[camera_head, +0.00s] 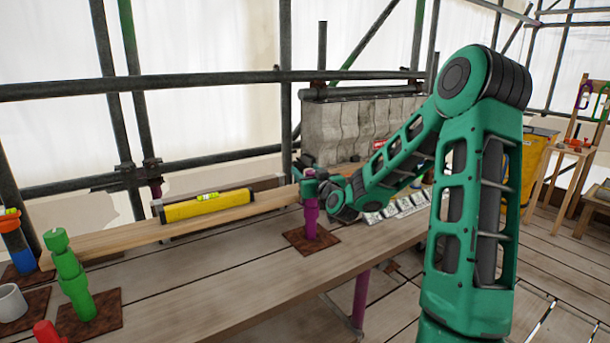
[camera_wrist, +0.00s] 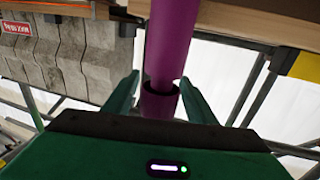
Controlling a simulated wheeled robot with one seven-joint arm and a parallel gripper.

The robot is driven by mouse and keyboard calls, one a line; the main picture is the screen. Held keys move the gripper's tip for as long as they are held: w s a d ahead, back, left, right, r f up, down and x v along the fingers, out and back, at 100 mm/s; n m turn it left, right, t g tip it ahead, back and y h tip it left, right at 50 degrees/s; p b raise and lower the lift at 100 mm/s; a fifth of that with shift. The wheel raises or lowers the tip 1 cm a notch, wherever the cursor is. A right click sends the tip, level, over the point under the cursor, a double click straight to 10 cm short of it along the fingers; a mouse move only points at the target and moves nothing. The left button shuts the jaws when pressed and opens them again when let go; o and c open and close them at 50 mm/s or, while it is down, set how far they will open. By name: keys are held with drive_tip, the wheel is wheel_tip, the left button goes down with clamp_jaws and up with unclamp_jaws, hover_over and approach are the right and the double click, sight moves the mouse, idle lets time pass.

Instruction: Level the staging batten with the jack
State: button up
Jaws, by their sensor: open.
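The wooden batten (camera_head: 120,240) runs across the bench from the left to the middle. A yellow spirit level (camera_head: 210,206) lies on it; its bubble is too small to read. A purple jack (camera_head: 310,222) stands upright on a brown plate under the batten's right end. My gripper (camera_head: 316,182) is at the jack's upper part. In the wrist view the purple post (camera_wrist: 168,45) and its collar lie between my two open green fingers, with small gaps visible. Contact cannot be told. A green stepped post (camera_head: 72,278) stands on another plate at the left front.
A grey stone block (camera_head: 345,130) stands behind the bench. A white mug (camera_head: 11,302), a blue post with an orange collar (camera_head: 18,248) and a red object (camera_head: 48,333) are at the left. Scaffold tubes run behind. The bench's front middle is clear.

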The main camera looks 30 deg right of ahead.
drive_tip(key=c, duration=1)
drive_tip(key=shift+c, duration=0.2)
drive_tip(key=shift+a+n+y, duration=0.1)
drive_tip(key=shift+n+y, duration=0.2)
drive_tip(key=shift+y, duration=0.2)
drive_tip(key=shift+s+a+r+n+g+y, duration=0.1)
drive_tip(key=shift+s+a+n+g+y, duration=0.45)
drive_tip(key=shift+n+g+y, duration=2.1)
drive_tip(key=shift+s+a+f+n+g+y, duration=0.1)
drive_tip(key=shift+s+a+n+g+y, duration=0.45)
drive_tip(key=shift+n+g+y, duration=2.05)
drive_tip(key=shift+s+a+r+n+g+y, duration=0.2)
drive_tip(key=shift+a+n+g+y, duration=0.9)
drive_tip(key=shift+n+y, duration=2.7)
drive_tip(key=shift+o, duration=0.2)
drive_tip(key=shift+s+d+g+y, duration=0.15)
drive_tip(key=shift+g+y, duration=0.35)
drive_tip(key=shift+g, duration=0.25)
drive_tip(key=shift+s+d+g+y, duration=0.1)
drive_tip(key=shift+g+y, duration=0.35)
drive_tip(key=shift+g, duration=0.25)
drive_tip(key=o, duration=1)
drive_tip(key=shift+f, duration=0.15)
